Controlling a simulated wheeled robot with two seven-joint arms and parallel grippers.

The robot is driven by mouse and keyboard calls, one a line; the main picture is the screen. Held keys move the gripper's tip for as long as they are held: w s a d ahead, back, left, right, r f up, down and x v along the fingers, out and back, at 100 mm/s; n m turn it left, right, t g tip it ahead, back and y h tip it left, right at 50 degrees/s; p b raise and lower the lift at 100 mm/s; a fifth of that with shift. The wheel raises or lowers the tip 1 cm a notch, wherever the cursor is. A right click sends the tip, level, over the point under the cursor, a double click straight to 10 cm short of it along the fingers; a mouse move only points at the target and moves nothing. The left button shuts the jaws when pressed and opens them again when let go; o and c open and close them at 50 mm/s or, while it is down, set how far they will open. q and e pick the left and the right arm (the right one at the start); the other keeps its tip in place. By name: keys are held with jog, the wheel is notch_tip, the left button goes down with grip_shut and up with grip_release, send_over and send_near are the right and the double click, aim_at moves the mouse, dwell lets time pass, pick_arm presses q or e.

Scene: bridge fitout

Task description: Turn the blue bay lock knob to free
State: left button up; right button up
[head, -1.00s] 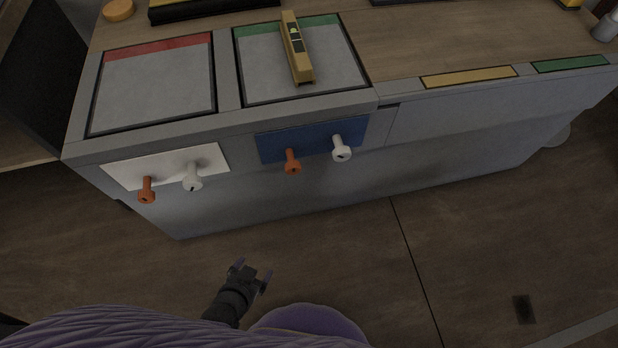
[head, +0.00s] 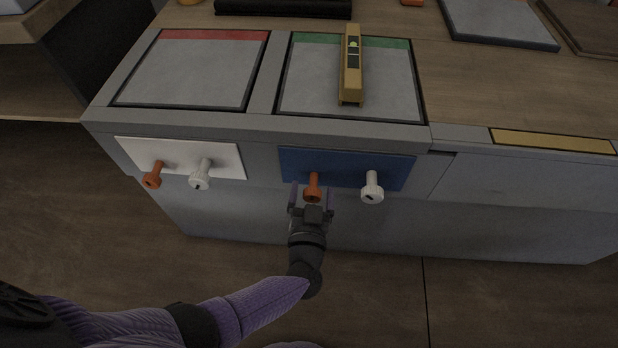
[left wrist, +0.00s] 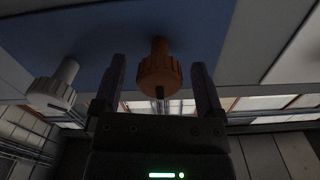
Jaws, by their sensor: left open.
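The blue bay panel (head: 342,170) is on the cabinet front, with an orange knob (head: 312,188) and a white knob (head: 372,187) sticking out of it. My left gripper (head: 313,192) is open, with its fingers on either side of the orange knob. In the left wrist view, the orange knob (left wrist: 159,70) stands between the two spread fingers (left wrist: 159,88), with a gap at each side. The white knob (left wrist: 52,91) is outside the fingers at the left. My right gripper is not in view.
A white panel (head: 221,150) with another orange knob (head: 153,175) and white knob (head: 201,174) is to the left. On top, a yellow level-like bar (head: 351,70) lies on the green-edged pad (head: 388,88). Floor in front is clear.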

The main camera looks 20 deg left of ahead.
pick_arm(q)
jog(key=shift+c, duration=0.4)
grip_shut()
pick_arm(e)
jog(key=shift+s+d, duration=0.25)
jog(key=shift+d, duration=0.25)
